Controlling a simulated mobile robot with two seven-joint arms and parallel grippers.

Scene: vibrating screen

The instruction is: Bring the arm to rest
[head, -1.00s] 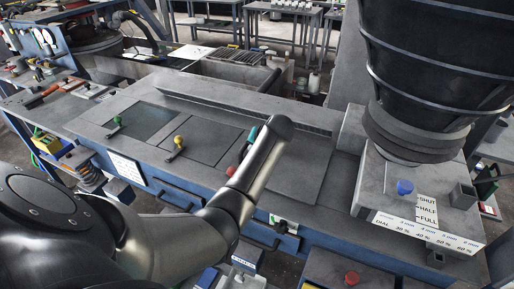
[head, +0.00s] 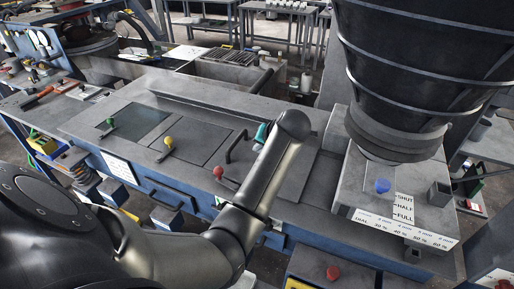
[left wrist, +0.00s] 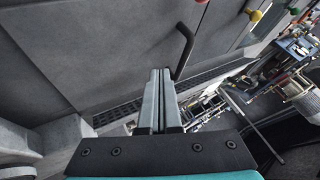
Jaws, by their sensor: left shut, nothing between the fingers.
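My left arm comes in from the lower left in the head view and bends over the blue bench. Its gripper is mostly hidden behind my own arm link; only a teal part (head: 262,132) shows there. In the left wrist view the left gripper (left wrist: 159,74) has its two fingers together, with nothing between them. A black bar handle (left wrist: 182,45) on a grey panel stands beyond the fingertips; I cannot tell the gap. The same handle (head: 236,146) shows left of my arm in the head view. My right gripper is in neither view.
The bench top (head: 90,124) carries a green knob (head: 111,121), a yellow knob (head: 168,142) and a red knob (head: 218,172). A large black hopper (head: 415,75) stands at the right, above a blue knob (head: 382,185). A red button (head: 333,272) is at the bottom.

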